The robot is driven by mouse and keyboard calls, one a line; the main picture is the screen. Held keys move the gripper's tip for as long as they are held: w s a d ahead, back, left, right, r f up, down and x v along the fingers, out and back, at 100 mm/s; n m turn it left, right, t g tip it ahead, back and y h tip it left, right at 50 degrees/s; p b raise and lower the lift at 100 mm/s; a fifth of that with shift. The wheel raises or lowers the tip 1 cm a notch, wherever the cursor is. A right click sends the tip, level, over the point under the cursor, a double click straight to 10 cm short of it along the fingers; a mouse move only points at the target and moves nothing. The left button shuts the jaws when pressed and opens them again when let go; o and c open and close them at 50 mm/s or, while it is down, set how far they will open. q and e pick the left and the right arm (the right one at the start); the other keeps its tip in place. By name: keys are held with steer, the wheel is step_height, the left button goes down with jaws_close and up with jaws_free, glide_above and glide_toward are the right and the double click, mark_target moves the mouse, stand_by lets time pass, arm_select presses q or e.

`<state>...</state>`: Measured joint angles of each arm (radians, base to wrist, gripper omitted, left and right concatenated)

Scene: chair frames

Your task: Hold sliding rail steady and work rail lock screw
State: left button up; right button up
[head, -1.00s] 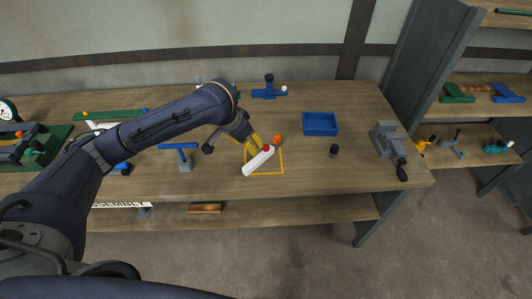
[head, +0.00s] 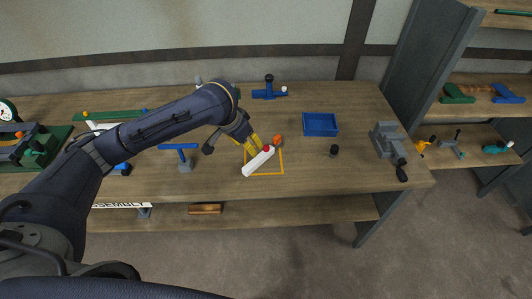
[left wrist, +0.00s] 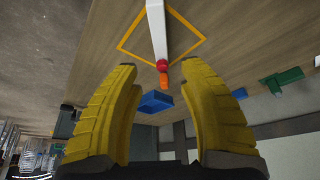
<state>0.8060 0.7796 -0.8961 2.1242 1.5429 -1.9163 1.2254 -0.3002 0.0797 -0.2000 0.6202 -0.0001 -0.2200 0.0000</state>
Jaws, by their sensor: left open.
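A white bar (head: 257,162), apparently the sliding rail, lies at an angle across a yellow outlined square on the bench. A red knob (head: 266,148) sits at its far end, with an orange piece (head: 278,140) just beyond. I cannot tell which is the lock screw. My left gripper (head: 254,143) has yellow fingers and is close to the red-knob end. In the left wrist view the fingers (left wrist: 160,68) are apart with nothing between the tips. The white bar (left wrist: 156,28), red knob (left wrist: 162,65) and orange piece (left wrist: 164,82) show beyond them. My right gripper is out of view.
A blue tray (head: 320,124) and a small dark knob (head: 334,151) are to the right. A grey vise (head: 388,139) stands at the bench's right end. A blue T-shaped stand (head: 183,157) is left of the gripper. The bench front is mostly clear.

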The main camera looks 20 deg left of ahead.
arm_select(q)
steer(key=shift+c, duration=0.2)
glide_above(249, 166)
steer(key=s+a, duration=0.1)
steer(key=s, duration=0.1)
steer(key=shift+g, duration=0.3)
step_height(249, 166, down, 5)
steer(key=shift+s+r, duration=0.1)
steer(key=shift+r, duration=0.05)
steer(key=shift+o, duration=0.2)
steer(key=shift+x, duration=3.8)
steer(key=shift+a, duration=0.1)
jaws_close()
steer(key=shift+o, duration=0.2)
jaws_free()
